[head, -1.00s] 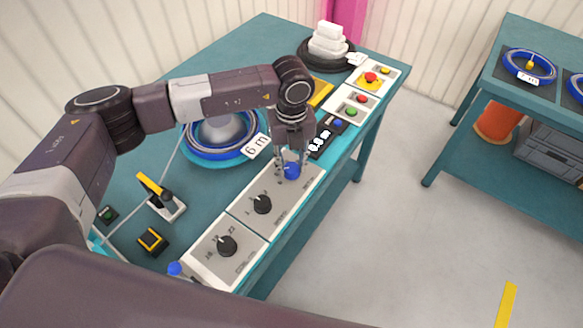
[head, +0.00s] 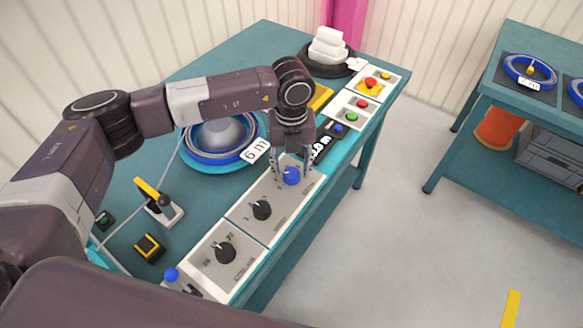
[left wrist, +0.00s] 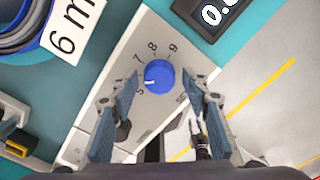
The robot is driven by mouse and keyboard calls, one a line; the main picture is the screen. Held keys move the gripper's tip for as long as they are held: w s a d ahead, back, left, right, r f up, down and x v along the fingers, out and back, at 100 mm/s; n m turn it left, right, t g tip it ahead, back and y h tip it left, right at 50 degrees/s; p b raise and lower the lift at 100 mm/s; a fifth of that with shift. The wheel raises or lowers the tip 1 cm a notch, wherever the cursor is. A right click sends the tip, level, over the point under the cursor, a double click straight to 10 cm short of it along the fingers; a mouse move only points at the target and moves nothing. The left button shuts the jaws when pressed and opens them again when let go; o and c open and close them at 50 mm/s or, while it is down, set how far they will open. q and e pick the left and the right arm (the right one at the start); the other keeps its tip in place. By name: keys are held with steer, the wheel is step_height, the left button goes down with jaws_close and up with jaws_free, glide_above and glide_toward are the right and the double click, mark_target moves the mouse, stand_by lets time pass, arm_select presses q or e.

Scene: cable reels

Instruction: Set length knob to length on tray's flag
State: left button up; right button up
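The blue length knob (left wrist: 159,77) sits on a white and grey panel (left wrist: 110,80) with a printed scale. Its white pointer is on the left, between the 5 and the 7; the 6 is not readable. In the head view the knob (head: 292,176) is at the panel's far end. My left gripper (head: 291,178) is open above it, with one finger on each side; gaps to the knob show in the wrist view (left wrist: 162,95). The flag (head: 254,150) on the tray (head: 232,162) reads "6 m".
Two black knobs (head: 262,209) (head: 226,252) are nearer along the panels. A black display (head: 323,146) and button boxes (head: 357,107) stand beyond the blue knob. Floor is clear right of the table.

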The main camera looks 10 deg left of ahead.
mark_target(291, 172)
arm_select(q)
step_height(291, 172, up, 12)
stand_by(0.7)
steer(key=shift+f, duration=0.1)
stand_by(0.3)
